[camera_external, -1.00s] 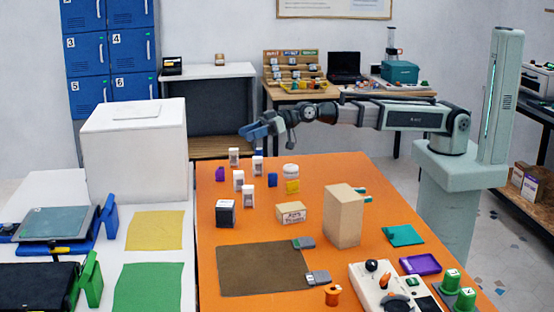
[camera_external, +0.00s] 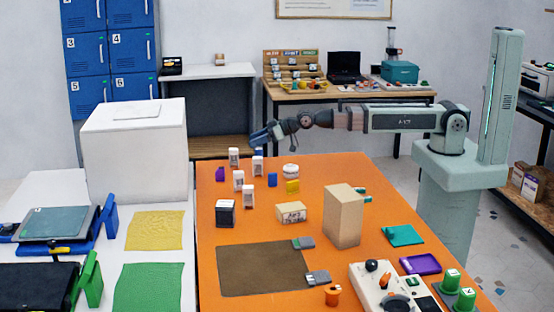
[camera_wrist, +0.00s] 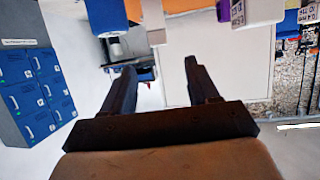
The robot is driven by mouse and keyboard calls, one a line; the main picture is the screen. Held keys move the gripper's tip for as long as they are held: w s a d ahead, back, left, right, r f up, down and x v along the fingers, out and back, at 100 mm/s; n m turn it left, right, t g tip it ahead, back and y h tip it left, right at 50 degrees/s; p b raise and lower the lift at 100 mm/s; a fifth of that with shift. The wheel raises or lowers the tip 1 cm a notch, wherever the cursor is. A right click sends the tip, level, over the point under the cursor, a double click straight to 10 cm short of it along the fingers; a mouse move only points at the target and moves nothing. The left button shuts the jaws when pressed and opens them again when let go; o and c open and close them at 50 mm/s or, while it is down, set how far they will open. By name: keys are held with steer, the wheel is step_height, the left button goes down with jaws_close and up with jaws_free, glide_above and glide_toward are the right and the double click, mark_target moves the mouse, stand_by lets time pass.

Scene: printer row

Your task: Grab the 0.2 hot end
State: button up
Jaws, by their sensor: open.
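Several small white items with dark labels stand near the far left end of the orange table: one at the back (camera_external: 234,156), one to its right (camera_external: 258,165), one further forward (camera_external: 239,180) and one at the front (camera_external: 249,194). Their print is too small to read, so I cannot tell which is the 0.2 hot end. My gripper (camera_external: 262,136) is open and empty, above and beyond the table's far edge, behind these items. In the wrist view its two dark fingers (camera_wrist: 158,68) are spread apart, with nothing between them. A white labelled item (camera_wrist: 238,12) shows at the top there.
Purple (camera_external: 220,174), blue (camera_external: 272,180) and yellow (camera_external: 292,186) blocks stand close to the white items. A black-and-white box (camera_external: 225,213), a labelled box (camera_external: 291,212) and a tall tan box (camera_external: 343,215) stand nearer. A large white box (camera_external: 135,150) rises at left.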

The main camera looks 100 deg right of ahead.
mark_target(236, 149)
steer(key=x, duration=0.6)
steer(key=shift+w, duration=0.2)
steer(key=shift+f+x, duration=0.15)
steer(key=shift+x, duration=1.15)
steer(key=shift+f+x, duration=0.15)
steer(key=shift+x, duration=1.15)
steer(key=shift+s, duration=0.15)
steer(key=c, duration=1.1)
